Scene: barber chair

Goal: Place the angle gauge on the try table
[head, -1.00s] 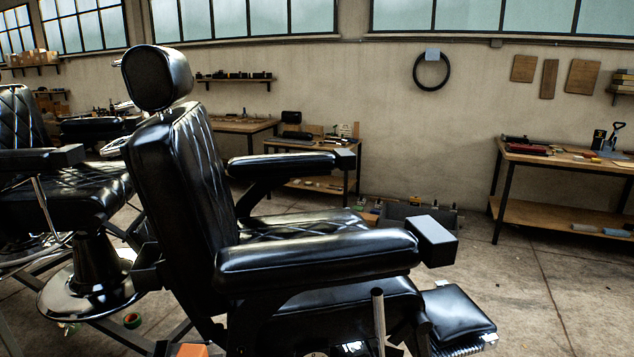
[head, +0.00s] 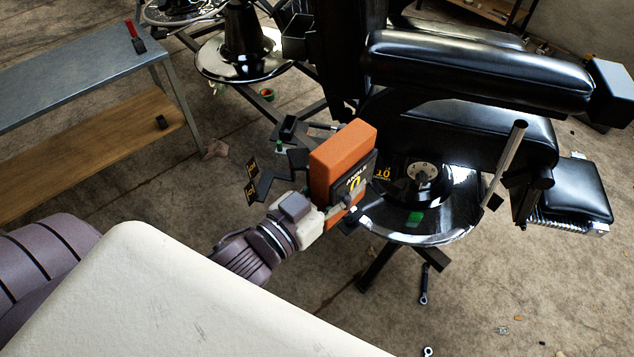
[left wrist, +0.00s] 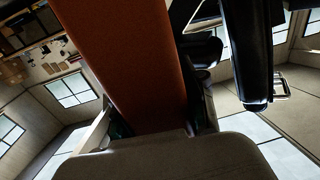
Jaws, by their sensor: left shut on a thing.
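The angle gauge (head: 342,160) is an orange block with a dark face lettered "ANGLE". My left gripper (head: 338,207) is shut on its lower part and holds it up in front of the barber chair's base. In the left wrist view the orange gauge (left wrist: 130,60) rises between the fingers and fills the middle. A table (head: 80,75) with a grey top and a wooden lower shelf stands at the left of the head view, apart from the gauge; I cannot tell for certain that it is the try table. My right gripper is not in view.
The black barber chair (head: 480,70) with its round base (head: 440,225) stands close behind and right of the gauge. A red-handled tool (head: 135,35) stands on the grey table, whose top is mostly bare. Small parts lie on the floor at lower right.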

